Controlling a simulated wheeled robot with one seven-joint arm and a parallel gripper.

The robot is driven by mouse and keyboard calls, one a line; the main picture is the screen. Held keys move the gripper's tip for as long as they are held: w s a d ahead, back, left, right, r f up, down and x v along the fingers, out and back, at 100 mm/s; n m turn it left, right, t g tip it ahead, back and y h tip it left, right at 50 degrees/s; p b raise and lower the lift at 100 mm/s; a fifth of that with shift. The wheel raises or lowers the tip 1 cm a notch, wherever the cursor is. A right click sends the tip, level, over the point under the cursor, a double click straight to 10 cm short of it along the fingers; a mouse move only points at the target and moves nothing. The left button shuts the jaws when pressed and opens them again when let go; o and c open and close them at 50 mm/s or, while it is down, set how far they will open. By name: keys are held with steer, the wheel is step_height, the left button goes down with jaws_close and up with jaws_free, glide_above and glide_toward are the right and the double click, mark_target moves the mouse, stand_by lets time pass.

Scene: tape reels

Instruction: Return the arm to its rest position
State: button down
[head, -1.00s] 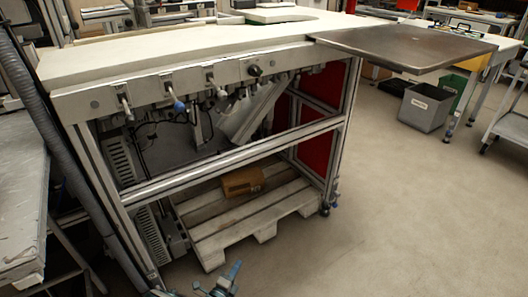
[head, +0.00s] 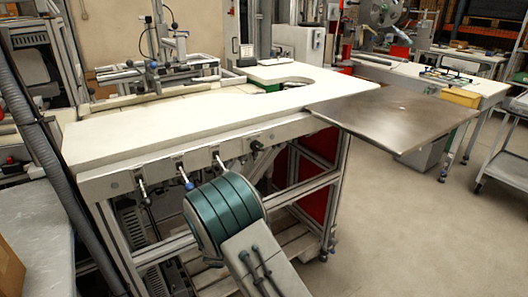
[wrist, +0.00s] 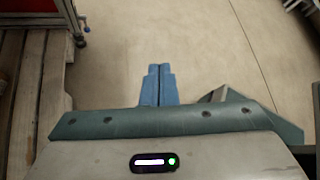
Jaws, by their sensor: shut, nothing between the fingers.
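My gripper (wrist: 157,84) shows in the wrist view as two blue fingers pressed together, with nothing between them, above the bare floor. In the head view my arm's teal joint and grey link rise at the bottom centre, in front of the workbench; the gripper itself is not visible there. No tape reel is in my grip.
A white-topped workbench (head: 200,117) stands just ahead, with levers along its front edge. A dark metal plate (head: 400,117) juts out from its right end. A wooden pallet (wrist: 42,90) lies at left in the wrist view. Open floor (head: 420,235) is at right.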

steer(key=s+d+r+m+y+p, duration=0.3)
steer(key=s+r+m+p, duration=0.3)
steer(key=r, duration=0.8)
steer(key=s+d+r+m+y+p, duration=0.3)
steer(key=s+r+m+p, duration=0.4)
steer(key=r+m, duration=0.4)
steer(key=s+d+r+m+y+p, duration=0.4)
steer(key=s+r+m+p, duration=0.3)
steer(key=r, duration=1.2)
steer(key=shift+s+m+y, duration=0.45)
steer(key=shift+m+y, duration=0.15)
steer(key=shift+m, duration=0.2)
